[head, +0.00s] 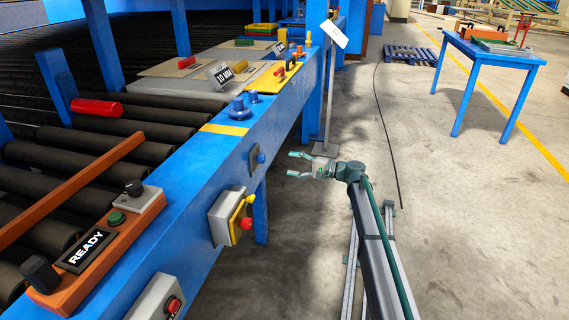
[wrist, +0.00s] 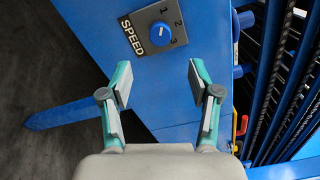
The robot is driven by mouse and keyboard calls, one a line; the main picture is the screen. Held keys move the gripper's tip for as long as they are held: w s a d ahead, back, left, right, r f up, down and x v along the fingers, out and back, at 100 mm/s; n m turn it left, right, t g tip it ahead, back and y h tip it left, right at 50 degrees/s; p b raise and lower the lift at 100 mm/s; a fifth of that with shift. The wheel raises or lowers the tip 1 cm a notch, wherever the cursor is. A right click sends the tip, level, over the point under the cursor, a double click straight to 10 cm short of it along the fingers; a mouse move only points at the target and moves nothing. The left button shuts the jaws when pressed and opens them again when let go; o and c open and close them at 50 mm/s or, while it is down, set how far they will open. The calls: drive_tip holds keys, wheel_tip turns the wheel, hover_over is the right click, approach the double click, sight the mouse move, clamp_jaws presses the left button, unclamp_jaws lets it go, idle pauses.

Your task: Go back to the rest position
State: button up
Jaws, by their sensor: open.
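My gripper (head: 298,163) is in the head view, right of the blue conveyor frame and above the concrete floor. It is open and empty. In the wrist view my gripper (wrist: 159,82) has its two fingers spread wide, with nothing between them. Beyond the fingertips is the blue side of the frame with a speed dial (wrist: 160,34). The dial is a blue knob on a grey plate marked 1, 2, 3, beside a SPEED label (wrist: 132,36). The same dial shows small in the head view (head: 261,158), left of my gripper and apart from it.
The blue frame (head: 185,170) runs along the left with dark rollers. A grey box with a red button (head: 230,217) juts from its side. A signpost (head: 329,90) stands behind my gripper. A blue table (head: 495,55) is at the back right. The floor (head: 480,210) to the right is clear.

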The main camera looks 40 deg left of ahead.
drive_tip(key=shift+w+d, duration=0.1)
drive_tip(key=shift+d, duration=0.15)
idle(0.3)
